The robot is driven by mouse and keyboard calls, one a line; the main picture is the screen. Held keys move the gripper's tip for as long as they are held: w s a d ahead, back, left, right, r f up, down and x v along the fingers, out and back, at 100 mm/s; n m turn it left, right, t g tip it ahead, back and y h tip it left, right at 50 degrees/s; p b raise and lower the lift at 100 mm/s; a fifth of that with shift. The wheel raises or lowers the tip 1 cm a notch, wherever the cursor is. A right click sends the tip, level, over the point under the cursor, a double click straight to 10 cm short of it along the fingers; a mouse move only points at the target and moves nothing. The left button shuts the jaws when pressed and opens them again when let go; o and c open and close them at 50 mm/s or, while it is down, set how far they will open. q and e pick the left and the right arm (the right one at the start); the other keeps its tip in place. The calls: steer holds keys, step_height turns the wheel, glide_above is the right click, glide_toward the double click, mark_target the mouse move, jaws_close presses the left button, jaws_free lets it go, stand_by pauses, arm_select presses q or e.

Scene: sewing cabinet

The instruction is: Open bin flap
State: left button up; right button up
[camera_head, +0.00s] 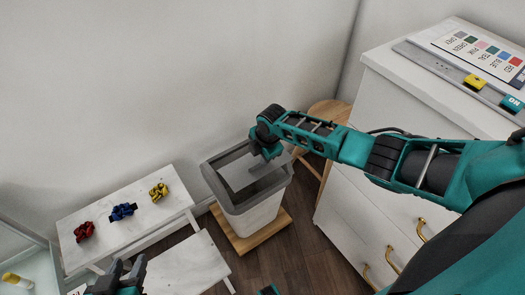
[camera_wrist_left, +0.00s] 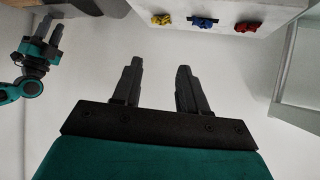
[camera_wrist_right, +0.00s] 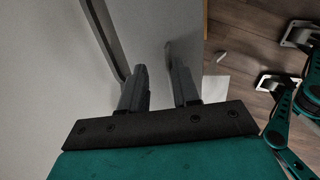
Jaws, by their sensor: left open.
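The bin (camera_head: 262,215) is a light container with a grey rim and a pale flap (camera_head: 238,175) in its top. It stands on a wooden base against the wall. My right gripper (camera_head: 266,152) points down at the far right part of the bin's top, over the rim and flap. In the right wrist view its fingers (camera_wrist_right: 158,85) are apart, close to the bin's grey surface (camera_wrist_right: 75,75); contact is unclear. How far the flap is tilted is hard to tell. My left gripper (camera_head: 120,272) is open and empty at the bottom left, away from the bin.
A white bench (camera_head: 130,235) left of the bin holds red (camera_head: 84,231), blue (camera_head: 122,211) and yellow (camera_head: 158,192) scrunchies. A white drawer cabinet (camera_head: 365,205) stands right, with a wooden stool (camera_head: 327,112) behind the bin. A white surface (camera_head: 185,268) is in front.

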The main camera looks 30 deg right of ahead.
steer(key=shift+r, duration=0.35)
arm_select(q)
steer(key=a+r+p, duration=0.1)
steer(key=p, duration=0.1)
steer(key=s+a+p, duration=0.1)
steer(key=p, duration=0.1)
steer(key=shift+r+p, duration=0.4)
arm_select(e)
steer(key=v, duration=1.2)
steer(key=shift+s, duration=0.1)
steer(key=s+a+f+m+t+y+p, duration=0.2)
steer(key=s+a+f+m+t+y, duration=0.15)
steer(key=s+a+m, duration=0.65)
arm_select(q)
steer(key=shift+s+a+r+y+p, duration=0.15)
steer(key=shift+a+r+y+p, duration=0.1)
steer(key=shift+r+p, duration=0.25)
steer(key=shift+s+a+r+y+p, duration=0.15)
steer(key=shift+a+r+y+p, duration=0.15)
steer(key=shift+r, duration=0.35)
arm_select(e)
steer(key=s+d+r+m+t+h, duration=0.2)
steer(key=s+r+m+t, duration=0.2)
steer(key=s+m, duration=0.3)
steer(key=shift+s+d+r, duration=0.4)
steer(key=shift+s+r, duration=0.15)
steer(key=shift+s, duration=0.25)
